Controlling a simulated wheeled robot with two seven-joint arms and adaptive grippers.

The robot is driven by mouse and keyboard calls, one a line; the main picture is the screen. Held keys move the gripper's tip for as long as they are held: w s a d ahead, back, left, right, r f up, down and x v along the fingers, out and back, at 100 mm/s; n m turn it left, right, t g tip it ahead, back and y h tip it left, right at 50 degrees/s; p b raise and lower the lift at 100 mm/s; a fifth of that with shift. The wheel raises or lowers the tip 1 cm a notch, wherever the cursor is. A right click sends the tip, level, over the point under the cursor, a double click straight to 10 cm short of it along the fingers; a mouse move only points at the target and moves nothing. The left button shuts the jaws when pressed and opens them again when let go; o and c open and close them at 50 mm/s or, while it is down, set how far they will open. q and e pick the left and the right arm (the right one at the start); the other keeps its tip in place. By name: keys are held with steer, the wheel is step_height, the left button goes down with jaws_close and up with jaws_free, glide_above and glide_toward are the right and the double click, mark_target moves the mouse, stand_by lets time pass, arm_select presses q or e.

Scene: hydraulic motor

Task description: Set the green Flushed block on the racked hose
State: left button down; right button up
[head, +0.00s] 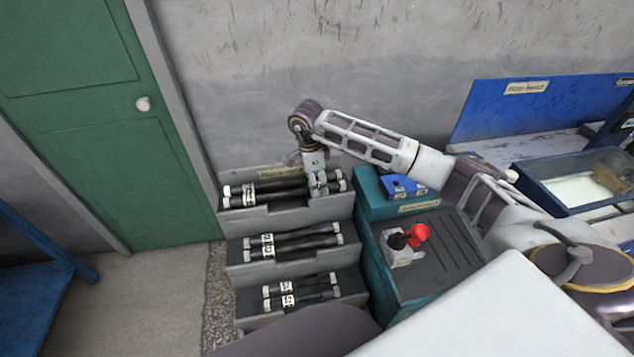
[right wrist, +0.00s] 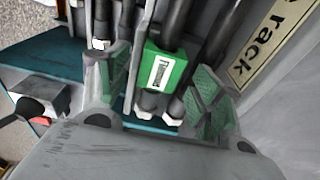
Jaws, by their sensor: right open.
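The green Flushed block (right wrist: 163,72) sits on black hoses in the right wrist view, its white label facing the camera. It appears to rest across a hose (right wrist: 175,22) with pale end fittings. My right gripper (head: 319,183) is at the right end of the top tier of the hose rack (head: 290,221). In the right wrist view its green-padded fingers (right wrist: 160,88) stand apart on either side of the block, with gaps visible. The block is hard to make out in the head view behind the gripper. My left gripper is not in view.
Lower rack tiers hold more black hoses (head: 292,242) with white tags. To the right is a teal cabinet (head: 372,212) with a blue tray (head: 404,186) and a red-knobbed device (head: 400,252). The wall stands close behind the rack.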

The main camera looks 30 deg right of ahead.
step_height(320, 180, up, 11)
steer(key=a, duration=0.1)
steer(key=shift+w+a+r, duration=0.15)
steer(key=shift+r, duration=0.05)
stand_by(0.4)
stand_by(0.6)
